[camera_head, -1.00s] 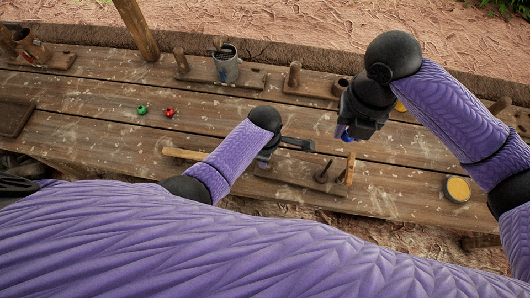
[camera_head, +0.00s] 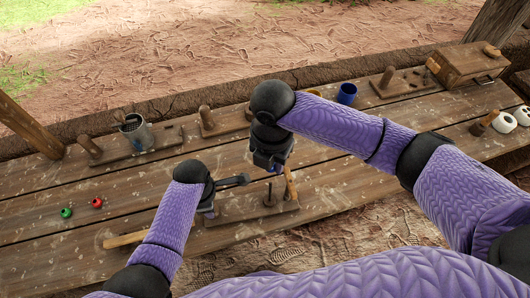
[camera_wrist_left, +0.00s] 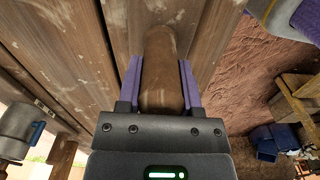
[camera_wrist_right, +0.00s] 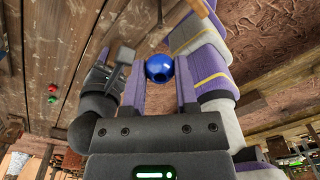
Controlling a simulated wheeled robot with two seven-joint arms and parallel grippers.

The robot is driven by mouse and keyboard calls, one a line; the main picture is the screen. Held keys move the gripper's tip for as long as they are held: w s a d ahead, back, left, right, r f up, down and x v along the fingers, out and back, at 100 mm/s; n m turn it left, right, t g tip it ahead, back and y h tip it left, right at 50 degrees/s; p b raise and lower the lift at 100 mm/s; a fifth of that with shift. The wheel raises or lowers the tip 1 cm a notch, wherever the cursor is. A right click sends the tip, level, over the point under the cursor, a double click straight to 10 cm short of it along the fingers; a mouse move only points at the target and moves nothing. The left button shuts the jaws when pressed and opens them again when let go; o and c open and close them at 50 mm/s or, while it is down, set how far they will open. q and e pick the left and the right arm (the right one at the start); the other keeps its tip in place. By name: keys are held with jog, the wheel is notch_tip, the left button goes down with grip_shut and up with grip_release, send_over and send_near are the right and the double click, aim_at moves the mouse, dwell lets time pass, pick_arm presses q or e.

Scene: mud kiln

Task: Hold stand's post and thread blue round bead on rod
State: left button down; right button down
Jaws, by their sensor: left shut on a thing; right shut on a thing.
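The wooden stand (camera_head: 240,208) lies along the front edge of the table. My left gripper (camera_head: 208,212) is shut on its thick brown post (camera_wrist_left: 161,75), which fills the space between the fingers in the left wrist view. A thin, slightly leaning wooden rod (camera_head: 290,184) rises near the stand's right end, with a short dark peg (camera_head: 269,199) left of it. My right gripper (camera_head: 273,170) is shut on the blue round bead (camera_wrist_right: 159,69), above the stand. The bead is largely hidden in the head view, close to the rod's upper left. Contact cannot be told.
A green bead (camera_head: 66,213) and a red bead (camera_head: 97,202) lie on the table at left. A wooden handle (camera_head: 124,239) lies by my left arm. A metal mug (camera_head: 136,131), blue cup (camera_head: 347,93) and wooden box (camera_head: 468,64) stand along the back.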

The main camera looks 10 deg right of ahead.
jog(key=m, duration=0.1)
jog(key=f+m, duration=0.1)
jog(key=m, duration=0.1)
jog(key=shift+f, duration=0.3)
jog(key=shift+f, duration=2.1)
jog(key=shift+f, duration=1.35)
jog(key=shift+c, duration=1.5)
grip_release()
jog(key=shift+r, duration=3)
